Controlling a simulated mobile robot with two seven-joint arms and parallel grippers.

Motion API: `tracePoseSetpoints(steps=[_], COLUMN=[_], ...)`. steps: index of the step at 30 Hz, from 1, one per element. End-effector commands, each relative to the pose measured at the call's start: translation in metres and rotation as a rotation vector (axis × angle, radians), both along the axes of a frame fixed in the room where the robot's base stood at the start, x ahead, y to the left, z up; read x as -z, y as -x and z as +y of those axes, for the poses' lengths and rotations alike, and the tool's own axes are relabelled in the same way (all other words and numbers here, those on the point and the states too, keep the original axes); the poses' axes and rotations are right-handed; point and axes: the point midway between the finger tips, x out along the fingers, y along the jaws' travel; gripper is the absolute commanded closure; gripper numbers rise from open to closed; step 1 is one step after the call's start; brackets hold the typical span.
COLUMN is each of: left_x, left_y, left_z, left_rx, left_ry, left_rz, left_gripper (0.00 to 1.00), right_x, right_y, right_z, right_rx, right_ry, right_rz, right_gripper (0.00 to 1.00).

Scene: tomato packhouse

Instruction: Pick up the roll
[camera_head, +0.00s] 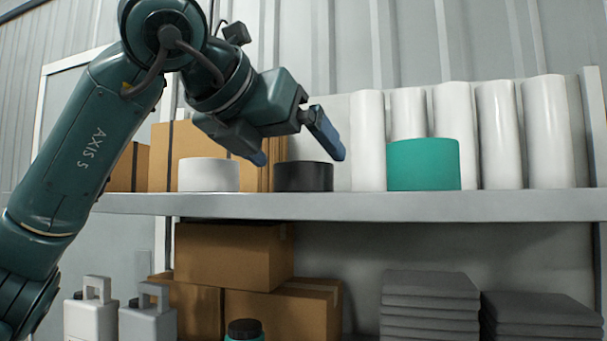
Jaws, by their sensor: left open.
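Several things on the shelf could be the roll. A short white roll (209,175), a short black roll (304,177) and a wider, taller green roll (424,165) stand along the shelf's front. Several tall white rolls (499,135) stand upright behind and beside the green one. My left gripper (302,157) is open and empty, its blue-tipped fingers pointing down and to the right. In the picture, the fingertips are just above and to either side of the black roll; I cannot tell the depth between them. My right gripper is not in view.
The grey shelf (400,206) runs across the picture. Cardboard boxes (165,140) stand behind the white and black rolls. Below are more boxes (233,256), grey folded stacks (430,300), white and grey jugs (92,318) and a dark-capped container (244,330).

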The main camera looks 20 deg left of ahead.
Motion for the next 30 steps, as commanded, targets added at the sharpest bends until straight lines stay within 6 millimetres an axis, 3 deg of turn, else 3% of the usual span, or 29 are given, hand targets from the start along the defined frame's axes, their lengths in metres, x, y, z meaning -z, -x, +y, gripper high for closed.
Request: tracePoseSetpoints(steps=[4,9,17,30], left_x=[0.008,0.017,0.019,0.019], left_y=[-0.022,-0.039,-0.042,-0.041], left_z=[-0.002,-0.007,-0.007,-0.007], left_rx=[0.0,0.0,0.001,0.001], left_ry=[-0.001,-0.001,0.0,0.0], left_rz=[0.005,0.003,0.0,0.0], left_gripper=[0.04,0.04,0.04,0.38], right_x=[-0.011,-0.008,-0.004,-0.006], right_y=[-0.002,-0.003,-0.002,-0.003], right_z=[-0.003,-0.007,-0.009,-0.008], right_rx=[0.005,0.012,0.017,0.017], right_ry=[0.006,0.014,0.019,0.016], right_rz=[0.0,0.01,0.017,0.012], right_gripper=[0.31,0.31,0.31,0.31])
